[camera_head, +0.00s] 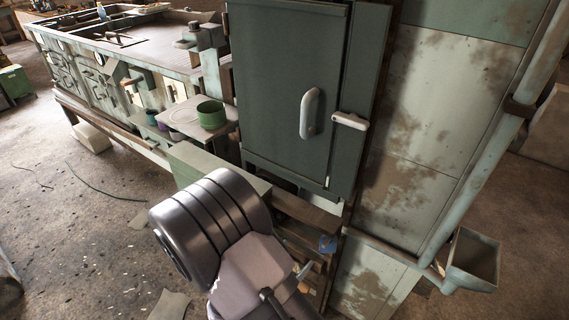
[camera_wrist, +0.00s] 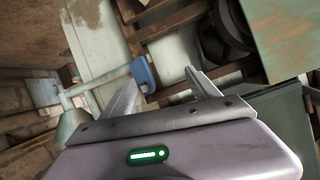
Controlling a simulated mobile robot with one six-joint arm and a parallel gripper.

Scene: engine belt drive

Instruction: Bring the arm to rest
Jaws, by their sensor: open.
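My gripper (camera_wrist: 165,88) shows in the wrist view with its two metal fingers apart and nothing between them. Beyond the fingers lies a small blue object (camera_wrist: 144,75), seen past the gap and apart from it as far as I can tell. In the head view my arm reaches up from the bottom centre in front of the green cabinet (camera_head: 285,90). The fingers are mostly hidden there. The blue object also shows in the head view (camera_head: 328,243), low beside the cabinet's base.
A green cabinet door with a pale handle (camera_head: 310,113) stands close behind my arm. A workbench (camera_head: 140,50) with a green pot (camera_head: 211,114) on a side shelf is at the upper left. A bin (camera_head: 472,260) is at the lower right. Floor at the left is mostly clear.

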